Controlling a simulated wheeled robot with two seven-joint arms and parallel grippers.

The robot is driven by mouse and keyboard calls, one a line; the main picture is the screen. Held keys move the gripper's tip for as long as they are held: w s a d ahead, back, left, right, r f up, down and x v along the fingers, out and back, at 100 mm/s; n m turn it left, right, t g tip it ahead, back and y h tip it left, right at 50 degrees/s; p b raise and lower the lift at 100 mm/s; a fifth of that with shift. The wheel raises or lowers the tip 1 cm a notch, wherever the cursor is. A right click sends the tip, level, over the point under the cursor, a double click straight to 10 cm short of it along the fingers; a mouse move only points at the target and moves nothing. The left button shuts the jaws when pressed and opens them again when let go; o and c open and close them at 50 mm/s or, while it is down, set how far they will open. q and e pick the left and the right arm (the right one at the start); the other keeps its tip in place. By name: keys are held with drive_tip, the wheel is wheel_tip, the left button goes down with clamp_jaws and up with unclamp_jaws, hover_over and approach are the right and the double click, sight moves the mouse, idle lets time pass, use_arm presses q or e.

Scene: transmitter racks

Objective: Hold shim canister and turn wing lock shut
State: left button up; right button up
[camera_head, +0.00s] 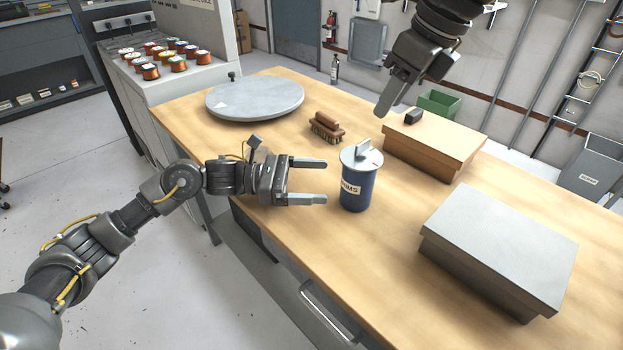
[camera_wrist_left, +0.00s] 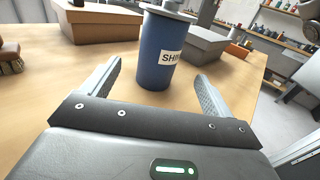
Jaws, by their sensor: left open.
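The shim canister (camera_head: 357,190) is a blue cylinder with a white label, standing upright on the wooden bench. Its grey lid carries the raised wing lock (camera_head: 363,149), with a small red mark on the lid beside it. My left gripper (camera_head: 326,181) is open and empty, just left of the canister and pointing at it. In the left wrist view the canister (camera_wrist_left: 165,50) stands ahead, between and beyond the two open fingers (camera_wrist_left: 158,88). The wing lock is cut off there. My right gripper (camera_head: 385,108) hangs above the bench, beyond the canister; its finger gap is not clear.
On the bench (camera_head: 400,270) are a round grey plate (camera_head: 255,97), a brown brush (camera_head: 326,127), a wooden box with a dark block on top (camera_head: 430,150) and a grey-lidded box (camera_head: 505,245). The bench around the canister is clear.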

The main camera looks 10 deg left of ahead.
sight(364, 181)
use_arm(q)
drive_tip(key=d, duration=0.3)
drive_tip(key=w+d, duration=0.1)
drive_tip(key=d, duration=0.6)
drive_tip(key=shift+w+d, duration=0.25)
drive_tip(key=shift+w, duration=0.05)
drive_tip(key=c, duration=1.3)
drive_tip(key=shift+c, duration=0.2)
